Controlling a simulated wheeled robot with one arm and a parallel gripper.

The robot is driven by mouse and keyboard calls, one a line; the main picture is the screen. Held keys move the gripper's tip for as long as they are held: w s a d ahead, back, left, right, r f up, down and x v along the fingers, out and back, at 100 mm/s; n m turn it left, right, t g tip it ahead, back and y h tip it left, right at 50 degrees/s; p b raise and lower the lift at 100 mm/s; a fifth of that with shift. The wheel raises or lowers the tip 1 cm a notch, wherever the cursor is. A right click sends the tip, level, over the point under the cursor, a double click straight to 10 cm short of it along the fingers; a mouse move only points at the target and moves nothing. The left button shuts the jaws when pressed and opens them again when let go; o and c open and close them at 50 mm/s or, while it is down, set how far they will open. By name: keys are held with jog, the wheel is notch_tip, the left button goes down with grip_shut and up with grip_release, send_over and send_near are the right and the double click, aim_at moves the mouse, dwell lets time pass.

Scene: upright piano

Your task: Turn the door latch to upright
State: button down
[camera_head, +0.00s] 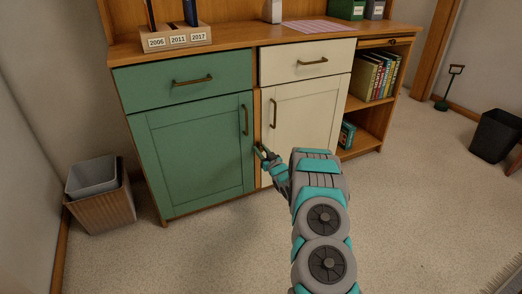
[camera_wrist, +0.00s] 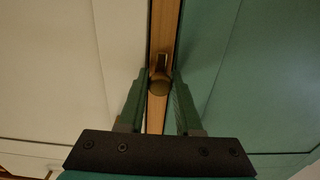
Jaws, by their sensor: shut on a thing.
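The door latch (camera_wrist: 159,76) is a small brass piece on the wooden strip between the green door (camera_head: 195,155) and the cream door (camera_head: 300,120). In the wrist view it shows a rounded end between the fingertips and a short bar running up the picture, along the strip. My gripper (camera_head: 262,152) is at the strip, its two green fingers also in the wrist view (camera_wrist: 160,88) on either side of the latch, shut on it. In the head view the latch is too small and covered by the fingers to read its angle.
A green drawer (camera_head: 185,79) and a cream drawer (camera_head: 305,61) sit above the doors. Brass handles stick out from the doors and drawers. Open shelves with books (camera_head: 374,76) are at right. A waste bin (camera_head: 98,195) stands at left. The carpet in front is clear.

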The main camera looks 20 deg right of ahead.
jog(key=shift+f, duration=0.1)
dwell(0.3)
jog(key=c, duration=0.6)
grip_release()
jog(key=shift+s, duration=0.1)
jog(key=s, duration=0.7)
jog(key=shift+s+d, duration=0.15)
jog(key=shift+s, duration=0.15)
